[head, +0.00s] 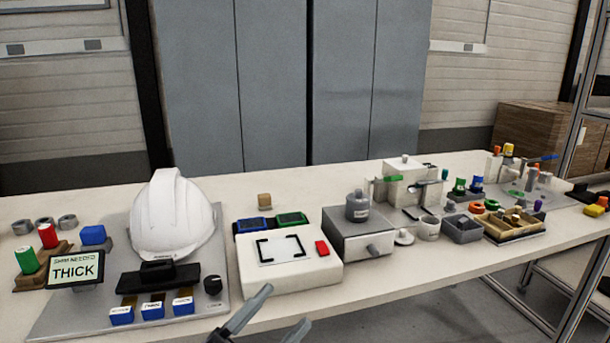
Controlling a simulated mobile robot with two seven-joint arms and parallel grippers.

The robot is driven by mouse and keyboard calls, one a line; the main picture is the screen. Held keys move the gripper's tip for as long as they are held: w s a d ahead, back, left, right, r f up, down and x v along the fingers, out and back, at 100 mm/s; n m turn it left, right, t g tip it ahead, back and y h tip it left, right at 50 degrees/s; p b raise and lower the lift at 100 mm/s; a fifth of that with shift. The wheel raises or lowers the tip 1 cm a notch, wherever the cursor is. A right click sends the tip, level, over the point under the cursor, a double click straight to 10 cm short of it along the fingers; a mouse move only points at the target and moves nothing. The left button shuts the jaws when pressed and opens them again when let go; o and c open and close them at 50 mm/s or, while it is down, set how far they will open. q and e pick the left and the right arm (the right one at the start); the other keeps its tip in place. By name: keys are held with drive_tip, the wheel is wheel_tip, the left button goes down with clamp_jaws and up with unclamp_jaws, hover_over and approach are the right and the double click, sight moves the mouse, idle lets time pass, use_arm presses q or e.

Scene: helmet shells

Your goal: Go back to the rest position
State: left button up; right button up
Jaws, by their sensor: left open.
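My left gripper (268,328) shows at the bottom middle of the head view, in front of the table's front edge. Its two grey fingers stand apart with nothing between them. My right gripper is out of view. My left gripper is apart from all of these.
A white scale-like box (290,277) and a grey box with a canister (357,207) stand mid-table. The table's front strip (400,290) is bare. Cardboard boxes (545,135) stand behind at right.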

use_arm(q)
drive_tip(key=s+a+f+n+g+y, duration=0.1)
drive_tip(key=s+a+f+n+y, duration=0.1)
drive_tip(key=a+f+n+y, duration=0.4)
drive_tip(key=s+a+f+n+y, duration=0.1)
drive_tip(key=a+f+n+y, duration=0.15)
drive_tip(key=f, duration=0.65)
drive_tip(key=s+a+f+n+g+y, duration=0.1)
drive_tip(key=s+a+f+n+y, duration=0.15)
drive_tip(key=f+n+y, duration=0.35)
drive_tip(key=s+a+f+n+g, duration=0.2)
drive_tip(key=s+a+f+g, duration=0.2)
drive_tip(key=s+f, duration=0.4)
wheel_tip(320, 180, up, 11)
drive_tip(key=a+p, duration=0.1)
drive_tip(key=p, duration=1.4)
drive_tip(key=shift+w+a+y, duration=0.15)
drive_tip(key=shift+a+y, duration=0.05)
drive_tip(key=shift+y, duration=0.25)
